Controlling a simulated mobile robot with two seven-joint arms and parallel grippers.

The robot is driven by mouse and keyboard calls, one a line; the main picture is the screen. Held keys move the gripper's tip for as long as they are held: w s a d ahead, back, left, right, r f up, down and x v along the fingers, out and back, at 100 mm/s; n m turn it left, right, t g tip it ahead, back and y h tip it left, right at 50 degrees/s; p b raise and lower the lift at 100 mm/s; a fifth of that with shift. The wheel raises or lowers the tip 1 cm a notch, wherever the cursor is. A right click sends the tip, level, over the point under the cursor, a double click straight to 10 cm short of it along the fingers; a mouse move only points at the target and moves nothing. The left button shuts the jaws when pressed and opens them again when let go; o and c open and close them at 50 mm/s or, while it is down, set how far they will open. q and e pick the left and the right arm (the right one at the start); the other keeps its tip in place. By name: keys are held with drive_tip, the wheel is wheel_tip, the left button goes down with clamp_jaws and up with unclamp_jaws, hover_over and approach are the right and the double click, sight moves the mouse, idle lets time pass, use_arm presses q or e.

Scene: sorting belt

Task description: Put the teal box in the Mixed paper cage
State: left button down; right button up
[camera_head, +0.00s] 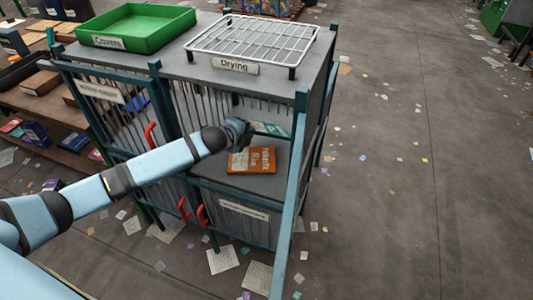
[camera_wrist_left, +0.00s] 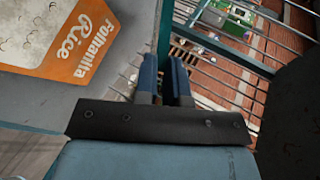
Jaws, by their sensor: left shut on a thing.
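The teal box (camera_head: 272,129) shows as a teal and white strip inside the upper right cage compartment. My left gripper (camera_head: 240,132) reaches into that compartment and is shut on the box, above the shelf. In the left wrist view my left gripper's fingers (camera_wrist_left: 166,82) are close together, with the box (camera_wrist_left: 165,40) seen nearly edge-on between them. An orange rice box (camera_head: 251,160) lies flat on the same shelf, just below the gripper. It also shows in the left wrist view (camera_wrist_left: 70,40). I cannot read which cage is Mixed paper. My right gripper is not in view.
A green Covers tray (camera_head: 135,27) and a white Drying rack (camera_head: 252,44) stand on the cage unit's top. A teal upright (camera_head: 291,205) borders the opening on the right. Red handles (camera_head: 185,208) are on lower doors. Floor at right has scattered paper.

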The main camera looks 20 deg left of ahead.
use_arm(q)
drive_tip(key=shift+f, duration=0.7)
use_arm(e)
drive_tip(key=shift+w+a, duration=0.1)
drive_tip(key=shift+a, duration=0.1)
use_arm(q)
drive_tip(key=c, duration=1.4)
unclamp_jaws()
drive_tip(key=s+r+p, duration=0.3)
drive_tip(key=p, duration=0.1)
drive_tip(key=s+a+r+p, duration=0.1)
drive_tip(key=s+r+p, duration=0.2)
drive_tip(key=r+p, duration=0.1)
drive_tip(key=s+a+r+p, duration=0.1)
drive_tip(key=s+r+p, duration=0.2)
drive_tip(key=p, duration=0.3)
drive_tip(key=shift+s+r, duration=0.25)
drive_tip(key=shift+r, duration=0.35)
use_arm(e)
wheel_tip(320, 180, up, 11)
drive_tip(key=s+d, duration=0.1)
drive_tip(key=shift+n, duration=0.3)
